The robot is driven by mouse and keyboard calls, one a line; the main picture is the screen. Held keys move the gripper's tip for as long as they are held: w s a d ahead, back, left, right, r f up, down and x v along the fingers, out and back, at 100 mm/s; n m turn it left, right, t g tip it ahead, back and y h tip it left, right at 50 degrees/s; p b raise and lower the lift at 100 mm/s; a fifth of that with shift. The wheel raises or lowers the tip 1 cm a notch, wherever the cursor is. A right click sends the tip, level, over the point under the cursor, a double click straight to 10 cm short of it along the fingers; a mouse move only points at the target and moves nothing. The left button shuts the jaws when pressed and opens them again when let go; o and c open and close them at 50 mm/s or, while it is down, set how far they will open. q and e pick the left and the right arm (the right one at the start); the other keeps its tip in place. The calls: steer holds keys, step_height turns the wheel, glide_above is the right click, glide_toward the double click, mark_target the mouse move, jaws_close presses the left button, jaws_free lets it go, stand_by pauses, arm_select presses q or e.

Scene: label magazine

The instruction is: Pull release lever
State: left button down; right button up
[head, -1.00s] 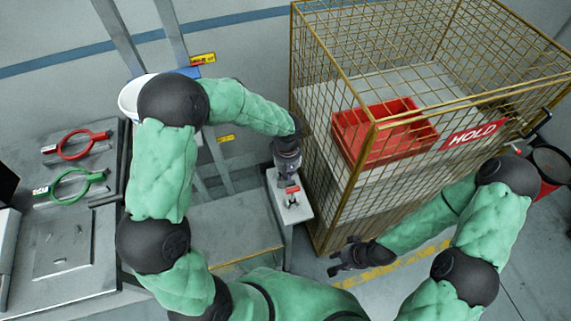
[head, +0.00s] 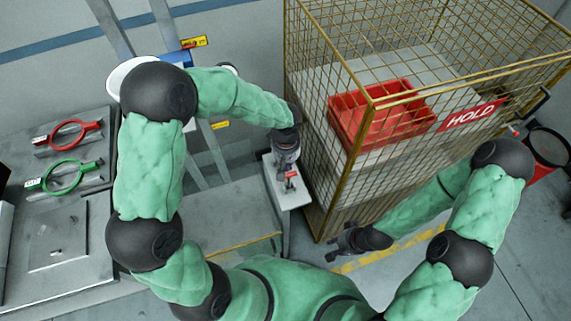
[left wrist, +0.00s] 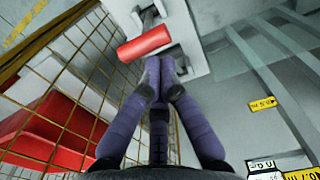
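The release lever has a red handle (head: 291,175) on top of a light grey box-shaped post (head: 291,195) beside the wire cage. It shows in the left wrist view as a red bar (left wrist: 145,44) on a grey bracket. My left gripper (head: 287,165) points down just over the lever. In the left wrist view its dark fingers (left wrist: 160,68) are drawn together at the tips, just short of the red bar or touching its edge; I cannot tell which. The bar is not between the fingers. My right gripper (head: 343,241) is empty, with fingers apart, low in front of the cage.
A yellow wire cage (head: 365,130) with a HOLD sign (head: 473,116) and a red bin (head: 375,125) inside stands right of the post. A grey bench (head: 85,270) with a red ring tool (head: 70,134) and a green ring tool (head: 66,176) is at left.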

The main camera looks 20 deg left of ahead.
arm_select(q)
steer(key=s+d+f+t+y+b, duration=0.3)
steer(key=s+d+b, duration=0.3)
steer(key=b, duration=1.8)
steer(key=shift+s+d+f+t, duration=0.25)
steer(key=shift+s+t, duration=0.65)
steer(key=shift+s, duration=0.85)
steer(key=shift+f, duration=0.1)
steer(key=p+v, duration=0.4)
steer(key=v, duration=0.7)
steer(key=shift+s+d, duration=0.4)
steer(key=shift+s, duration=0.1)
